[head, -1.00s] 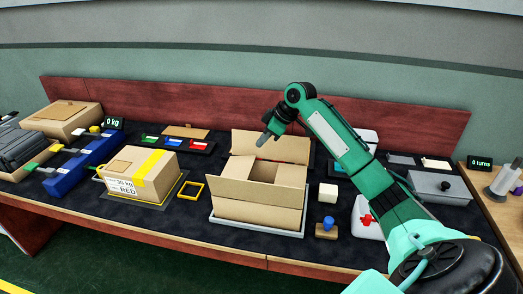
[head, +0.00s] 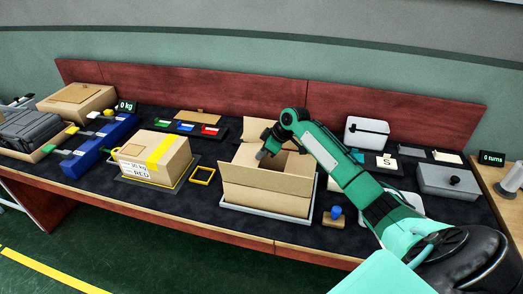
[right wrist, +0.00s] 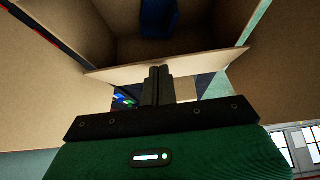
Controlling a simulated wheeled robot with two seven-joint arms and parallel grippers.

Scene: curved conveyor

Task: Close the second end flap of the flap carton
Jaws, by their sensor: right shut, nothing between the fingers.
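The flap carton (head: 265,190) is a brown box on a light grey tray (head: 252,206), its top at least partly open. A tall back flap (head: 262,130) stands up behind my arm. My right gripper (head: 262,154) is shut and empty, pointing down over the carton's opening. In the right wrist view its fingertips (right wrist: 157,72) are at the edge of a narrow cardboard flap (right wrist: 185,73); I cannot tell whether they touch it. A blue thing (right wrist: 158,18) shows inside the carton. My left gripper is not in view.
A taped carton marked RED (head: 155,160) and a yellow frame (head: 203,175) stand to the left. A blue-knobbed block (head: 334,218) is close on the right. A grey lidded box (head: 447,182) is farther right, and a red board (head: 230,98) runs along the back.

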